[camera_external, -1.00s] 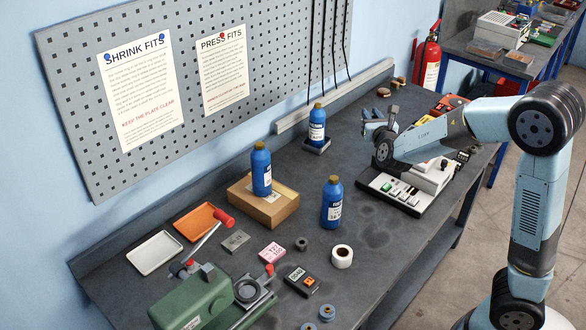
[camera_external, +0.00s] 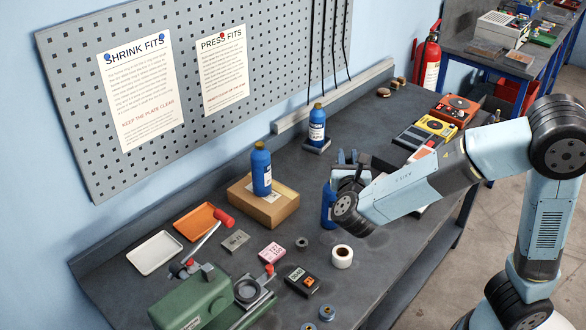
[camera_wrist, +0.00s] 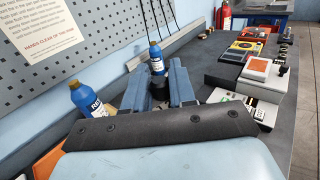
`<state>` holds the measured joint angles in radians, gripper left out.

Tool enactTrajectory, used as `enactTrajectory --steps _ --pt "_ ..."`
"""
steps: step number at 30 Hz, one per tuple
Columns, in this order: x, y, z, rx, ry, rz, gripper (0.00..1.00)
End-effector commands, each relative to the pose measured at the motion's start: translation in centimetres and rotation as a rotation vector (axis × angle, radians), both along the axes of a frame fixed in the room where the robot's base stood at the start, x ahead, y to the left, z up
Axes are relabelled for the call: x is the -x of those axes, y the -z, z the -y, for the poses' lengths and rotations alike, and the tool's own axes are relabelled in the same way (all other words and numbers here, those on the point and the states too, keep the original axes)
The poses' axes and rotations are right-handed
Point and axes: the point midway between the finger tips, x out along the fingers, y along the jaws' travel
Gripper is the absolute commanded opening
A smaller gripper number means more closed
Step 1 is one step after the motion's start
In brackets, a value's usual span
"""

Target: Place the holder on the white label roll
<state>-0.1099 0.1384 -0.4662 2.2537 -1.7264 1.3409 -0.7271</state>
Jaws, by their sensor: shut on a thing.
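The white label roll (camera_external: 342,257) lies on the bench in front of the blue bottles, its hole facing up; it is not seen in the wrist view. My gripper (camera_external: 347,158) is raised above the bench, behind and above the roll and apart from it. In the wrist view its blue fingers (camera_wrist: 158,88) are closed around a small dark thing, likely the holder (camera_wrist: 160,86). Most of the holder is hidden by the fingers and wrist, so its full shape cannot be told.
A blue bottle (camera_external: 327,206) stands partly hidden behind my wrist, close to the roll. Another bottle (camera_external: 261,170) is on a cardboard box (camera_external: 272,212), and a third (camera_external: 317,126) stands farther back. A dark ring (camera_external: 301,243) and a meter (camera_external: 302,281) lie left of the roll.

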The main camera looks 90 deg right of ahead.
Motion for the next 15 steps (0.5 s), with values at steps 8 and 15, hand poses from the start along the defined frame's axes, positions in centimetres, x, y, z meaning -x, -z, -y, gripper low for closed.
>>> enactTrajectory --steps 8,15 --pt "-0.5 0.6 -5.7 0.002 0.045 0.000 0.00" --pt "-0.3 2.8 -7.8 0.003 0.070 -0.006 0.00"
